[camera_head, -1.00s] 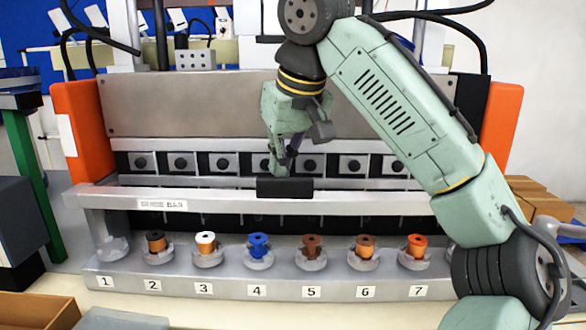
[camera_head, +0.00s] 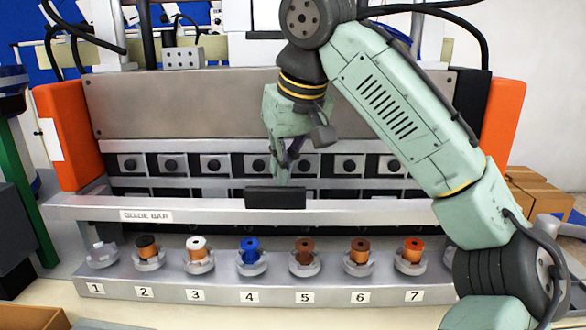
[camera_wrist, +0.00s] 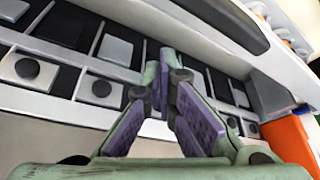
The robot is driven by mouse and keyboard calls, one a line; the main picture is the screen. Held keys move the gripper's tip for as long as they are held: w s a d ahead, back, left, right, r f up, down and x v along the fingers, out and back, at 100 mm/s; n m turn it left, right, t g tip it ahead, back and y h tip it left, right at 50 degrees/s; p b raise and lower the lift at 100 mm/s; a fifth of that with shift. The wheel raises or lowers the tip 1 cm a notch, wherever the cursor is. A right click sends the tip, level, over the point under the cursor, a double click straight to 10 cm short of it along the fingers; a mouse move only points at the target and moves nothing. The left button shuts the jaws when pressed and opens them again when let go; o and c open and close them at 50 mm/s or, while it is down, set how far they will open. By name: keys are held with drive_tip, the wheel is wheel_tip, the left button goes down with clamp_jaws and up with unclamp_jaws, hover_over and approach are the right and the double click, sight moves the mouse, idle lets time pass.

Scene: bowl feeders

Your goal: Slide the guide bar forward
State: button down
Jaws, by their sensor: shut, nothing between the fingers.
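The guide bar (camera_head: 400,212) is a long silver bar, labelled "GUIDE BAR", across the front of the machine, with a black handle (camera_head: 275,198) at its middle. My gripper (camera_head: 282,178) is shut and empty, pointing down just behind the handle. In the wrist view, my gripper (camera_wrist: 165,58) shows its fingertips together beside the pale guide bar (camera_wrist: 268,68), with the dark handle (camera_wrist: 225,20) above. I cannot tell whether the fingertips touch the bar; the handle hides part of them in the head view.
Several spools, including a blue one (camera_head: 249,250), stand in holders on the numbered front ledge (camera_head: 200,293), close in front of the bar. Orange end posts (camera_head: 65,135) flank the machine. A row of blocks with dark knobs (camera_head: 215,164) lies behind the bar.

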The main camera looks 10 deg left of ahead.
wheel_tip(320, 180, up, 8)
drive_tip(key=shift+s+a+f+p, duration=0.25)
drive_tip(key=shift+s+a+p, duration=0.05)
drive_tip(key=shift+p, duration=0.1)
drive_tip(key=shift+s, duration=0.1)
